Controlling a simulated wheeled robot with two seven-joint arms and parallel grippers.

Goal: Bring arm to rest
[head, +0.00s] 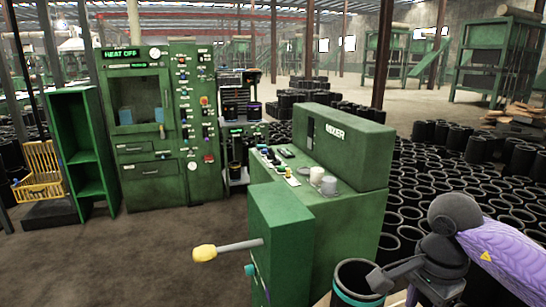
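My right arm (505,258), with a purple link and dark joints, comes in from the lower right. The dark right gripper (402,283) points down and left beside a dark round container (352,273) with a teal band. One dark finger part overlaps or lies close to the container's rim; I cannot tell whether they touch. The gripper's lower part is cut off by the bottom edge, so its opening is unclear. My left arm and gripper are not in view.
A green mixer (345,150) with a yellow-ended lever (205,253) stands in the middle. A green oven cabinet (150,120) and a shelf (87,150) stand at left, with a yellow basket (40,172). Many black sleeves (440,190) cover the right floor. Open floor (120,260) lies front left.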

